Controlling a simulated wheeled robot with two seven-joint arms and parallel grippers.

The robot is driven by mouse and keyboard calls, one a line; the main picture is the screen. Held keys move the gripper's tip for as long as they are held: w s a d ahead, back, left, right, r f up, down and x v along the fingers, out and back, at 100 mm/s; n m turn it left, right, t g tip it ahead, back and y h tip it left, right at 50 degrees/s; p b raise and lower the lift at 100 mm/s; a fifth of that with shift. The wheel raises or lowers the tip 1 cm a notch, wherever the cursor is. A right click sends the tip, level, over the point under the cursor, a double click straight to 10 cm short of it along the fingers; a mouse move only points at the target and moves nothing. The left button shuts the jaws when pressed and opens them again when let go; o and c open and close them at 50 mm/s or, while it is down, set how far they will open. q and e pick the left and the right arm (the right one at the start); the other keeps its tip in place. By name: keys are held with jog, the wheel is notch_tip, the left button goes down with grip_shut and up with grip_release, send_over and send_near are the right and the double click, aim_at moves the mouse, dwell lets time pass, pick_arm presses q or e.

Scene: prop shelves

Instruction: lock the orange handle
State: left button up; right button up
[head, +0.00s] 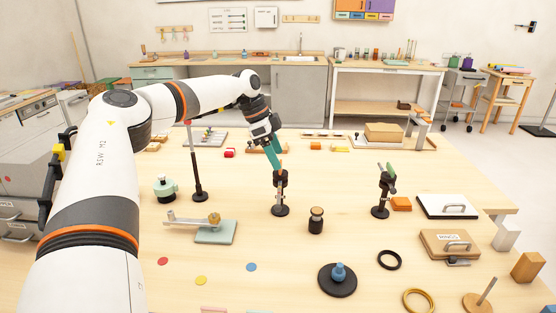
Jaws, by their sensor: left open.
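The orange handle (281,171) shows as a small orange patch at the top of a black upright fixture (280,191) on a round base, near the table's middle. My left gripper (275,157) reaches down from above, its teal fingers just above and beside the handle. The fingers are open and cover part of the handle. I cannot tell whether they touch it. A similar black fixture with a green handle (389,171) stands to the right. My right gripper is not in view.
A black pole (196,165) stands left of the fixture. A dark jar (316,221) stands just to its right in front. A grey-green base with a lever (215,232) lies at front left. Bare wood surrounds the fixture.

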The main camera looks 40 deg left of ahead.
pick_arm(q)
jog(key=v, duration=0.9)
jog(key=shift+r, duration=0.35)
jog(key=shift+a, duration=0.1)
